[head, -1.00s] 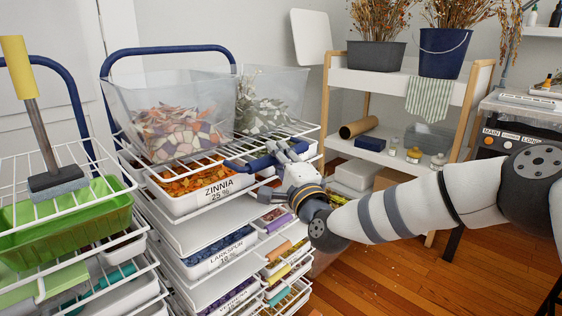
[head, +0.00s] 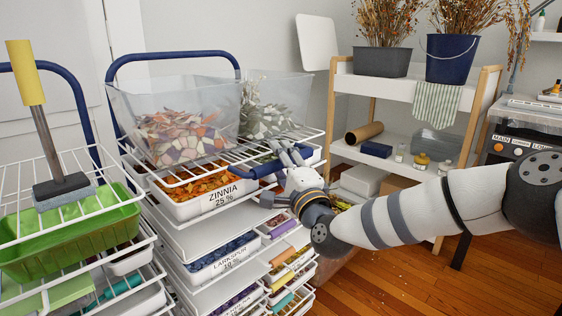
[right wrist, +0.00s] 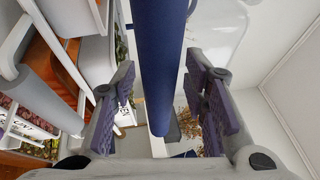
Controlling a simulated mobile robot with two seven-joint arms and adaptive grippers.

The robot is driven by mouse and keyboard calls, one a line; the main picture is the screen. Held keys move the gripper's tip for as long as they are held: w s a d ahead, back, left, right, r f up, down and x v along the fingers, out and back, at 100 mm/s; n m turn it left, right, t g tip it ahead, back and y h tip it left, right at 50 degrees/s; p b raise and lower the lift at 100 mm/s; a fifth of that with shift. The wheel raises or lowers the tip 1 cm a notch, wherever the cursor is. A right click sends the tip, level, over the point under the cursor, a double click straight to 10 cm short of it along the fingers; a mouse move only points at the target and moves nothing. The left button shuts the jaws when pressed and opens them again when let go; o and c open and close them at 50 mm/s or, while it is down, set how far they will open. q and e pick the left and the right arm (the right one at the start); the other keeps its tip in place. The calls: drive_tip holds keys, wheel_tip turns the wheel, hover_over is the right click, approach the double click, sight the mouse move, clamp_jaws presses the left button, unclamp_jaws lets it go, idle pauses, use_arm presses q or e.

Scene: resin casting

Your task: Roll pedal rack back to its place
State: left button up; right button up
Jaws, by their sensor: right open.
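The petal rack (head: 240,150) is a white wire rack with labelled trays, at left centre in the head view. A blue push bar curves up behind it, and a shorter blue bar (head: 255,170) shows at its front top edge. My right gripper (head: 287,154) is at this front bar's right end. In the right wrist view a blue bar (right wrist: 160,60) runs between the open fingers (right wrist: 160,85), with gaps visible on both sides. My left gripper is not in view.
Clear bins (head: 175,120) of petals and leaves stand on the rack. A second rack with a green tray (head: 75,230) and a yellow-handled tool (head: 40,120) is close on the left. A shelf (head: 390,85) with pots stands behind. Wooden floor (head: 400,275) is open at lower right.

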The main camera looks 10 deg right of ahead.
drive_tip(key=v, duration=1.2)
drive_tip(key=shift+r, duration=0.1)
